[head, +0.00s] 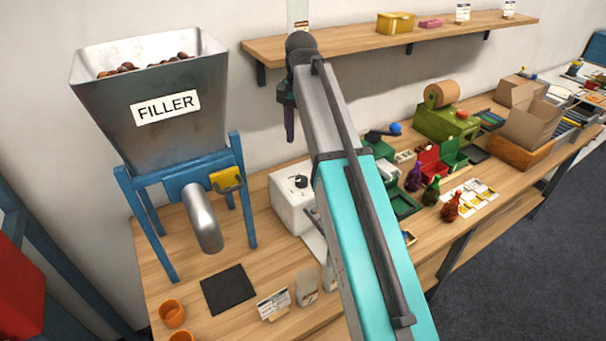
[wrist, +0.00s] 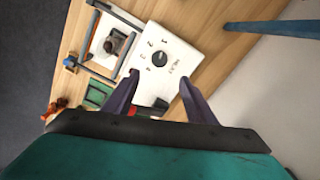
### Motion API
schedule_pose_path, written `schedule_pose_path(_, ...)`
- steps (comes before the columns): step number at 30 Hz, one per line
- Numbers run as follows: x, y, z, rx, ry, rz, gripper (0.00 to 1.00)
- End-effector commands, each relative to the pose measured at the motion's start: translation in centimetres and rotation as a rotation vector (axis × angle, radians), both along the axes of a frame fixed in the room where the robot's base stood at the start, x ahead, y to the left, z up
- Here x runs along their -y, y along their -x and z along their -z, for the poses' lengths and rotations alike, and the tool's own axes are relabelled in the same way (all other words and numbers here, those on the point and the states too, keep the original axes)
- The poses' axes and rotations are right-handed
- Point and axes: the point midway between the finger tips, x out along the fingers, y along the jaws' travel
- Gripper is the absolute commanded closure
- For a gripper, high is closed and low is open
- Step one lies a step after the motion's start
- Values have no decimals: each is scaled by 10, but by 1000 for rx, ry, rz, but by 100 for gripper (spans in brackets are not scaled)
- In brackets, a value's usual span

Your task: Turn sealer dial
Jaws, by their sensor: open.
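The sealer (head: 290,200) is a white box on the bench, just left of my arm in the head view. Its black dial (head: 301,182) is on top. My gripper (wrist: 158,85) is open and empty, with two purple fingers pointing towards the sealer. The dial lies beyond the fingertips, roughly between them, and looks apart from them. In the head view my gripper (head: 289,125) hangs above and behind the sealer, partly hidden by my arm.
The filler (head: 150,100) with chestnuts stands at the left on a blue frame. A wall shelf (head: 360,42) runs behind my arm. A dark mat (head: 228,289) lies in front of the filler.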

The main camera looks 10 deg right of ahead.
Motion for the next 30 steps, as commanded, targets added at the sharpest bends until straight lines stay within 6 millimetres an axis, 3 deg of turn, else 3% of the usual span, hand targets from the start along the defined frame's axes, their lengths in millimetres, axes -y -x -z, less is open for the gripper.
schedule_pose_path(8,1,1,16,-1,0,1,49)
schedule_pose_path(30,2,1,95,-1,0,3,49)
